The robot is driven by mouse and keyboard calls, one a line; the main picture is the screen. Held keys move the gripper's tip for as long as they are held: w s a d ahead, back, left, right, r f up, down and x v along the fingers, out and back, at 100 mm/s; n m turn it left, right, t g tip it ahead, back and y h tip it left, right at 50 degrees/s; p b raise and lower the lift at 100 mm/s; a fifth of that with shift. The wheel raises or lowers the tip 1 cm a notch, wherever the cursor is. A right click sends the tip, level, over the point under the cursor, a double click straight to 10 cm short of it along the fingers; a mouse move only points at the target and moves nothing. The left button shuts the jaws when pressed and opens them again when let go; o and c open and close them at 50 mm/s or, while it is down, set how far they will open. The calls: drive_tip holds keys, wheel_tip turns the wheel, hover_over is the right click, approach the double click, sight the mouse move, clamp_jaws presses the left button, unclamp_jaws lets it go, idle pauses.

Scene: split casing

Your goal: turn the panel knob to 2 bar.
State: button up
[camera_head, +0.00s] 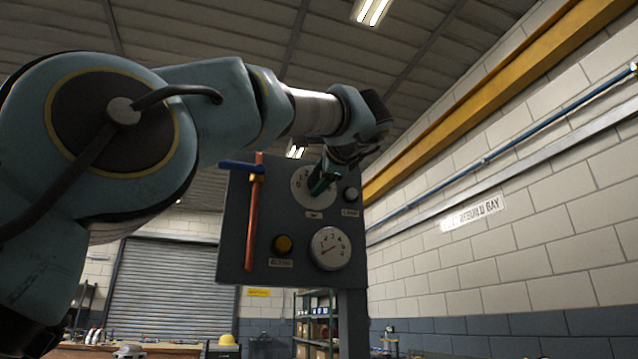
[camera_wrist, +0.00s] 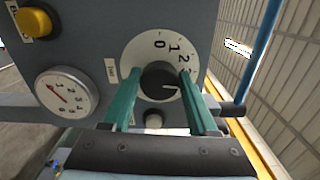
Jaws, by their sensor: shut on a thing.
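The grey panel (camera_head: 292,276) stands ahead of me. Its dark round knob (camera_wrist: 158,78) sits on a white dial plate (camera_wrist: 135,52), which also shows in the head view (camera_head: 299,184). The numbers 0, 1, 2 and 3 show on the plate. The knob's white mark points to the right in the wrist view, slightly below the 3. My gripper (camera_wrist: 159,74) has its green fingers on either side of the knob and is shut on it. In the head view my gripper (camera_head: 322,179) covers most of the knob.
A round gauge (camera_head: 330,248) sits below the dial, its needle pointing lower left in the head view. A yellow button (camera_head: 284,243) is beside it. A red pipe (camera_head: 254,220) with a blue lever (camera_head: 240,167) runs up the panel's left. A pale round fitting (camera_head: 351,194) is right of the dial.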

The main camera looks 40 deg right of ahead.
drive_tip(key=n+b, duration=0.1)
drive_tip(key=n, duration=0.2)
drive_tip(key=n+b, duration=0.1)
drive_tip(key=n, duration=0.2)
drive_tip(key=shift+f+n, duration=0.2)
drive_tip(key=shift+n, duration=0.1)
idle(0.5)
drive_tip(key=o, duration=1.4)
drive_tip(key=shift+c, duration=0.2)
drive_tip(key=b+v, duration=0.2)
drive_tip(key=v, duration=0.8)
drive_tip(key=shift+s+b, duration=0.3)
drive_tip(key=shift+s, duration=0.1)
drive_tip(key=shift+a, duration=0.1)
